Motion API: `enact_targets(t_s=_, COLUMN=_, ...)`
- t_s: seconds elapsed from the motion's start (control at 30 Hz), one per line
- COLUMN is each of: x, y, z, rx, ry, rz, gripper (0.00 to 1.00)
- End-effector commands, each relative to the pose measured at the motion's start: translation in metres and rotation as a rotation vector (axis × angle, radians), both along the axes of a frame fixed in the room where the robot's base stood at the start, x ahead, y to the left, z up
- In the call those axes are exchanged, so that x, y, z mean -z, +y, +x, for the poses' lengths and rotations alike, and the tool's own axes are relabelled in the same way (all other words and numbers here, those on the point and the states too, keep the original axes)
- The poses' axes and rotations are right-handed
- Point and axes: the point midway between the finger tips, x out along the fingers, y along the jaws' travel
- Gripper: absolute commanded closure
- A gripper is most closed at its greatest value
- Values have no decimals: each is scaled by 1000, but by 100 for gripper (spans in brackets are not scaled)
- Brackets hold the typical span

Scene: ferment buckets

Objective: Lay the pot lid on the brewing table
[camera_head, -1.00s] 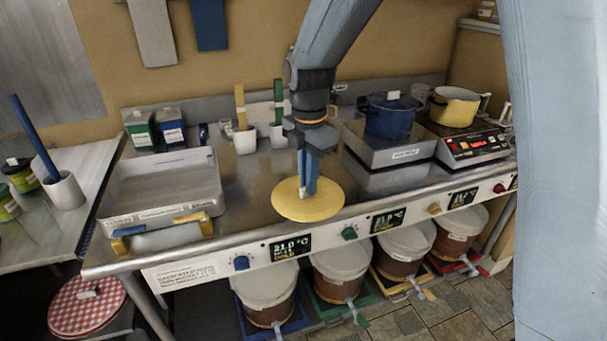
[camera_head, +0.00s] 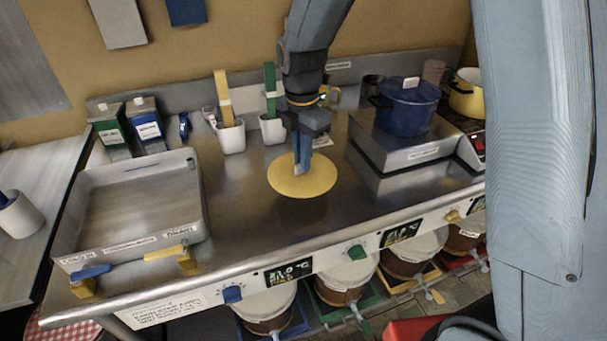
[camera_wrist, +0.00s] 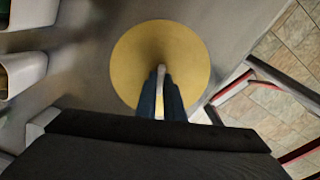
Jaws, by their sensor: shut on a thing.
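The pot lid (camera_head: 318,182) is a flat round yellow disc. My gripper (camera_head: 302,168) is shut on it from above, at its middle. In the head view the lid is roughly level over the brewing table (camera_head: 345,210), with a dark shadow below it, so it appears to hang a little above the steel top. In the wrist view the lid (camera_wrist: 135,60) lies beyond the closed fingers (camera_wrist: 160,95). The fingers hide the lid's handle in part.
A grey tray (camera_head: 62,245) stands left on the table. White cups (camera_head: 232,138) with tools stand at the back. A blue pot (camera_head: 408,115) stands on a raised plate at right, beside a yellow pot (camera_head: 466,100). Steel around the lid is clear.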

Motion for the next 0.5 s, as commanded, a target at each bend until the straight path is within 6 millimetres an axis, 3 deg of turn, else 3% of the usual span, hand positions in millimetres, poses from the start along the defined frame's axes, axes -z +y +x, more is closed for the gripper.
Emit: enact_targets(t_s=0.5, x=55, y=-2, z=1, rx=-1, ry=2, rz=2, gripper=100)
